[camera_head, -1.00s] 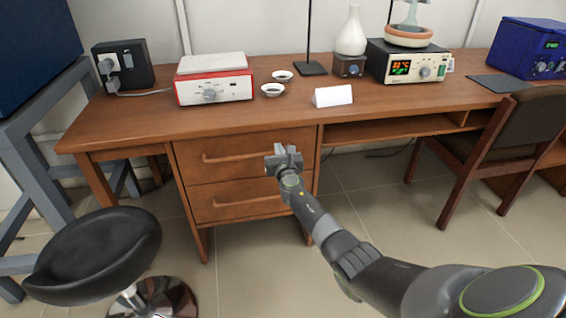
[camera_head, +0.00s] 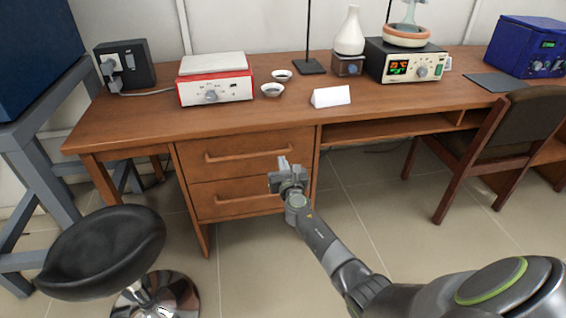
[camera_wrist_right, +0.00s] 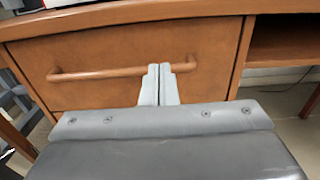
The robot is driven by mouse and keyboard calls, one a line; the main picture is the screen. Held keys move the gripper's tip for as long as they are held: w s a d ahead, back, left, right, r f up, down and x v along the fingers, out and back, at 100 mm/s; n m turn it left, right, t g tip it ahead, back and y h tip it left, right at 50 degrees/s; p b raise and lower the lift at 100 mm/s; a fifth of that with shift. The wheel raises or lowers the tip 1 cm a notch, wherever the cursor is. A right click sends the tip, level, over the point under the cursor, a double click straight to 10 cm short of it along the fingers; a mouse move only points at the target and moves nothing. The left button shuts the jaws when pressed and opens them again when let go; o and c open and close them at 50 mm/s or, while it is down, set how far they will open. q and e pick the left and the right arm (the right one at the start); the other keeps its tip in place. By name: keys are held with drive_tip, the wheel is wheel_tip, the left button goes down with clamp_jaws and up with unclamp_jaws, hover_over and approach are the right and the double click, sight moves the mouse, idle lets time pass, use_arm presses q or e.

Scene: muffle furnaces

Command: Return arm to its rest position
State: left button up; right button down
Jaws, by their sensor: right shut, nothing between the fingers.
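My right arm (camera_head: 330,245) reaches in from the lower right of the head view. Its gripper (camera_head: 283,168) is in front of the wooden desk's drawers, which are closed. In the right wrist view the gripper (camera_wrist_right: 160,84) has its two fingers together with nothing between them. The fingertips overlap the upper drawer's handle (camera_wrist_right: 95,73) in that view; I cannot tell the gap between them. My left gripper is not in view.
The wooden desk (camera_head: 140,118) carries a red and white device (camera_head: 215,88), two small dishes, a white card (camera_head: 331,96) and a heating bath (camera_head: 405,66). A black stool (camera_head: 105,250) stands at left, a chair (camera_head: 490,145) at right. Open floor lies between.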

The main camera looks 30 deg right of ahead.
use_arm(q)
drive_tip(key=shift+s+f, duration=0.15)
use_arm(e)
drive_tip(key=shift+s, duration=0.2)
